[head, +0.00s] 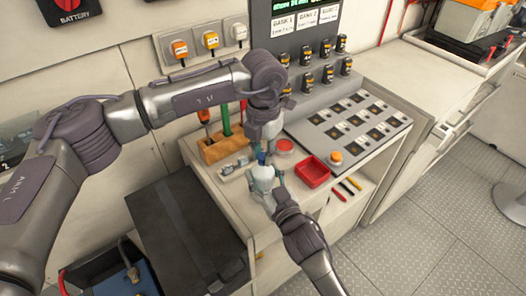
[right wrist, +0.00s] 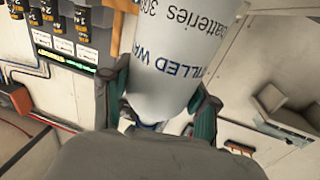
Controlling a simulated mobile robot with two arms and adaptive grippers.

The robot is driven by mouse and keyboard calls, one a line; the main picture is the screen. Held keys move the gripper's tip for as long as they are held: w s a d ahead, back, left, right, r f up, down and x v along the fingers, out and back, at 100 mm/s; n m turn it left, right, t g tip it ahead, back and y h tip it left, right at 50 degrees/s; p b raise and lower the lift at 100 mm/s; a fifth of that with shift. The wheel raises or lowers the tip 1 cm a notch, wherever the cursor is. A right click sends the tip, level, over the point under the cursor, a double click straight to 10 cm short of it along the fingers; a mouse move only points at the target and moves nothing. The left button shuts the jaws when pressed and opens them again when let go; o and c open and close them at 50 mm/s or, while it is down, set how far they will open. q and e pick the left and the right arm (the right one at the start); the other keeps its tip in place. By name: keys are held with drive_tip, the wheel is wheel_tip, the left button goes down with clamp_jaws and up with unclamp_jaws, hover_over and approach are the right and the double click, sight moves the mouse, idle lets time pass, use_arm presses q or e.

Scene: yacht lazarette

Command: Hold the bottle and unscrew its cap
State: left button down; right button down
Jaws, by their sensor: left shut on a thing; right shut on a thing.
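A white bottle (head: 262,180) stands upright at the front of the cream worktop in the head view. Its blue cap (head: 261,158) is on top, partly hidden by my left gripper. My left gripper (head: 262,151) reaches down from above and is shut on the cap. My right gripper (head: 272,184) comes from the front and is shut on the bottle's body. In the right wrist view the bottle (right wrist: 175,65) fills the middle, with its label text upside down. Green fingers of my right gripper (right wrist: 162,105) press on both its sides.
A wooden block (head: 222,149) with upright tools stands behind left of the bottle. A sloped switch panel (head: 350,127) lies farther right. A dark case (head: 185,235) is at front left.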

use_arm(q)
drive_tip(key=n, duration=0.4)
drive_tip(key=shift+n, duration=0.4)
use_arm(e)
drive_tip(key=shift+f, duration=0.15)
use_arm(q)
drive_tip(key=n, duration=0.4)
drive_tip(key=shift+n, duration=0.4)
drive_tip(key=n, duration=0.4)
drive_tip(key=shift+n, duration=0.3)
drive_tip(key=n, duration=0.4)
drive_tip(key=shift+n, duration=0.3)
drive_tip(key=shift+r, duration=0.25)
drive_tip(key=shift+r, duration=0.9)
